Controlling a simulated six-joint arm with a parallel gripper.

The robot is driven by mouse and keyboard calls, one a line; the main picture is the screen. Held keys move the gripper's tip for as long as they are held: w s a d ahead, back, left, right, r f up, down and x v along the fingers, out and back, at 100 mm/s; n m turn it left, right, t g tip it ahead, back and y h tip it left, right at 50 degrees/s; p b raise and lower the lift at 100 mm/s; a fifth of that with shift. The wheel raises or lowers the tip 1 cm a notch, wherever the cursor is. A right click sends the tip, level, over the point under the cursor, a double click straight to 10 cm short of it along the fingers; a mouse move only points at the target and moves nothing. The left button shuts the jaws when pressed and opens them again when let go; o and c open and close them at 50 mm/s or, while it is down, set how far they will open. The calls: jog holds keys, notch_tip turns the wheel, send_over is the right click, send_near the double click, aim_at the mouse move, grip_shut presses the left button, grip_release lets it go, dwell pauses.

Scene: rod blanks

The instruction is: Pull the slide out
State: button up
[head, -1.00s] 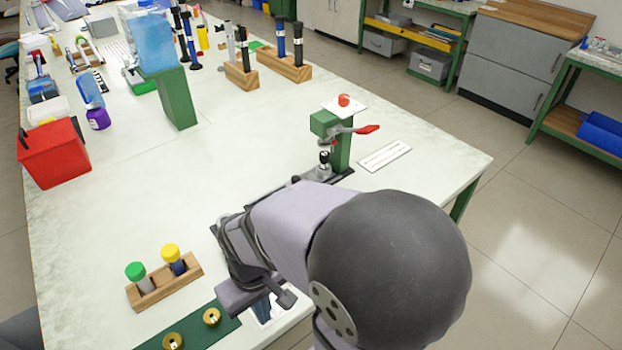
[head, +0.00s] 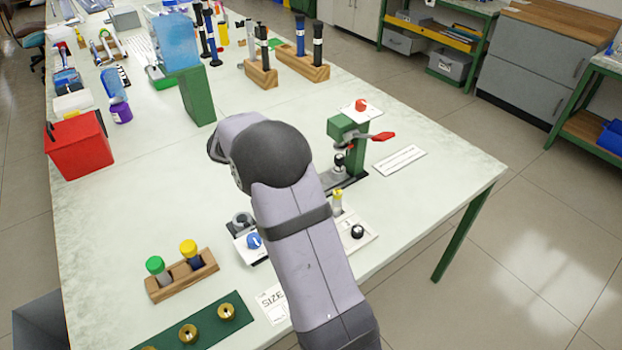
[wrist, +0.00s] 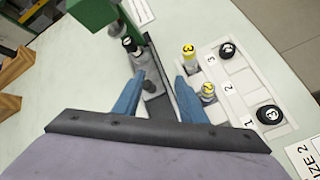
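The green press (head: 347,135) with a red lever (head: 382,137) stands near the table's right edge; its lower part also shows at the top of the wrist view (wrist: 92,12). A dark grey slide (wrist: 151,68) runs out from under it. A black-topped piece (wrist: 131,45) stands upright on the slide beneath the press. A small dark knob (wrist: 149,87) sits on the slide's near part. My gripper (wrist: 158,92) is open, its two blue fingers apart with the knob between them in the picture. I cannot tell whether they touch it. In the head view my arm hides the gripper.
A pale numbered tray (wrist: 232,100) holding yellow-topped and black-topped pieces lies close to the right finger. A wooden rack (head: 183,277) with green and yellow caps and a green strip (head: 205,322) lie at the front left. A red box (head: 78,145) stands far left.

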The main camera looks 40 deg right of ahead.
jog(key=w+f+n+h+b, duration=0.1)
jog(key=f+n, duration=0.1)
jog(key=w+f+n+h+b, duration=0.1)
jog(key=f+n, duration=0.1)
jog(key=w+a+f+n+h+b, duration=0.1)
jog(key=shift+w+f+n, duration=0.3)
jog(key=shift+f+n, duration=0.1)
jog(key=shift+w+a+f+n+h, duration=0.2)
jog(key=shift+w+n+h, duration=0.25)
jog(key=shift+n+h, duration=0.2)
jog(key=shift+p+x, duration=0.6)
jog(key=shift+x, duration=3.1)
jog(key=shift+c, duration=0.3)
grip_shut()
jog(key=shift+a, duration=0.15)
